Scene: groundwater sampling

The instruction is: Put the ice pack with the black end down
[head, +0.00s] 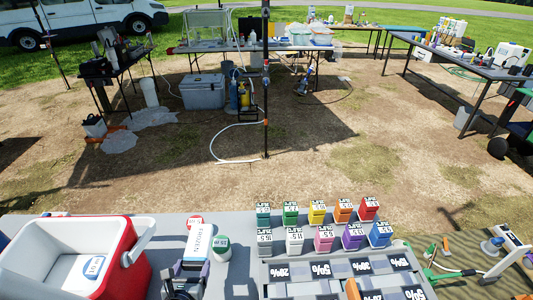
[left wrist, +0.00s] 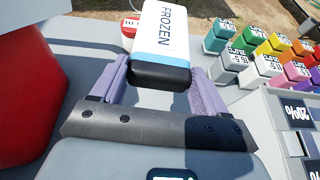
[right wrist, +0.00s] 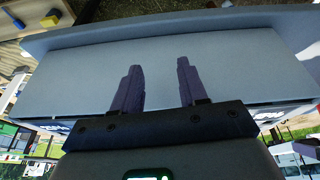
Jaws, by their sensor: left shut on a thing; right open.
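The ice pack (head: 198,243) is a white block marked FROZEN, between my left gripper (head: 188,268) and the back of the table. In the left wrist view the ice pack (left wrist: 163,32) shows a blue stripe and a black end, and the black end is between the two fingers of my left gripper (left wrist: 160,70). The gripper is shut on it. Whether the pack touches the table cannot be told. My right gripper (right wrist: 158,64) is open and empty in the right wrist view, in front of a pale grey-blue surface. It does not show in the head view.
A red cooler (head: 140,272) with a white inside stands open at the left, with a small labelled item (head: 93,267) in it. A white container with a green label (head: 222,243) and a red-topped one (head: 196,220) are close to the pack. Coloured numbered blocks (head: 323,237) stand in rows at right.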

